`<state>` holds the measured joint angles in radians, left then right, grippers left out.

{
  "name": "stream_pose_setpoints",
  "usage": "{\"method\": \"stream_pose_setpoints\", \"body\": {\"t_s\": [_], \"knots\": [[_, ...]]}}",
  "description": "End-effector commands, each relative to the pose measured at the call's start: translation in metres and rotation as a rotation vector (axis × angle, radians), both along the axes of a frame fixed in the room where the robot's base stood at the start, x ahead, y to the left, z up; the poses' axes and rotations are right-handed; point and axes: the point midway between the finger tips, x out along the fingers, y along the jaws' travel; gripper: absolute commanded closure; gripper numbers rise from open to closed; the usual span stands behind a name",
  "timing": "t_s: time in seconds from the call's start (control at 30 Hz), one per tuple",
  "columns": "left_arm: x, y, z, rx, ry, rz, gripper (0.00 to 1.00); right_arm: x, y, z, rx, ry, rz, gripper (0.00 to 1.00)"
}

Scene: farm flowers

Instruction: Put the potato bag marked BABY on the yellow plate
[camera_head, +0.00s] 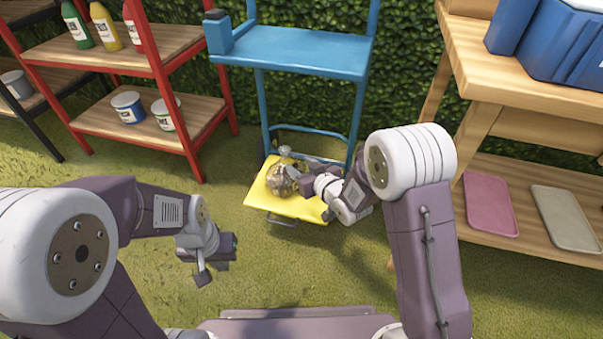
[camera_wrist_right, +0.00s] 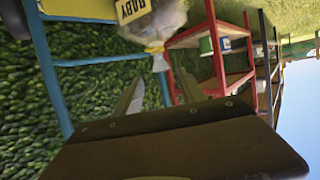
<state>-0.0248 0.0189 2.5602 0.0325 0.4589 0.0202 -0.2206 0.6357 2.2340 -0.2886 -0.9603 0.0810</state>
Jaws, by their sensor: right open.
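The yellow plate (camera_head: 257,197) lies low at the foot of a blue frame in the head view; its edge shows in the right wrist view (camera_wrist_right: 88,8). The potato bag (camera_head: 281,178) sits on the plate, clear with a tied neck. In the right wrist view, the bag's yellow label reads BABY (camera_wrist_right: 132,9). My right gripper (camera_head: 301,180) is beside the bag, partly hidden by my arm. Its fingers (camera_wrist_right: 158,92) are open, with the bag's neck just beyond the fingertips. My left gripper (camera_head: 210,270) is over the grass, away from the bag; its jaw opening is unclear.
The blue frame (camera_head: 290,50) stands behind the plate against a hedge. A red shelf (camera_head: 135,110) with bottles and tubs is at left. A wooden table (camera_head: 530,80) with a blue crate and lower trays (camera_head: 490,204) is at right. Grass is clear between.

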Motion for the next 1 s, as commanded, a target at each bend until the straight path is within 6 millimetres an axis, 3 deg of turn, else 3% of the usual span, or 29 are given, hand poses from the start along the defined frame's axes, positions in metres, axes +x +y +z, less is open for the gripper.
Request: {"method": "stream_pose_setpoints", "body": {"t_s": [0.37, 0.47, 0.57, 0.6, 0.7, 0.83, 0.9, 1.0], "knots": [[0.000, 0.000, -0.001, 0.000, 0.000, 0.000, 1.00, -0.003, -0.004, 0.001, -0.006, 0.010, -0.007, 0.52], [0.000, 0.000, -0.001, 0.000, 0.000, 0.000, 1.00, -0.015, -0.034, -0.008, -0.066, 0.121, -0.079, 0.52], [0.000, 0.000, -0.001, 0.000, 0.000, 0.000, 1.00, -0.058, -0.089, -0.027, -0.162, 0.365, -0.213, 0.52], [0.000, 0.000, -0.001, 0.000, 0.000, 0.000, 1.00, -0.084, -0.109, -0.034, -0.191, 0.477, -0.264, 0.52], [0.000, 0.000, -0.001, 0.000, 0.000, 0.000, 1.00, -0.157, -0.144, -0.046, -0.228, 0.747, -0.362, 0.52], [0.000, 0.000, -0.001, 0.000, 0.000, 0.000, 1.00, -0.234, -0.158, -0.048, -0.235, 0.998, -0.419, 0.52], [0.000, 0.000, -0.001, 0.000, 0.000, 0.000, 1.00, -0.256, -0.160, -0.047, -0.232, 1.070, -0.430, 0.52], [0.000, 0.000, -0.001, 0.000, 0.000, 0.000, 1.00, -0.268, -0.160, -0.046, -0.232, 1.107, -0.433, 0.52]]}}
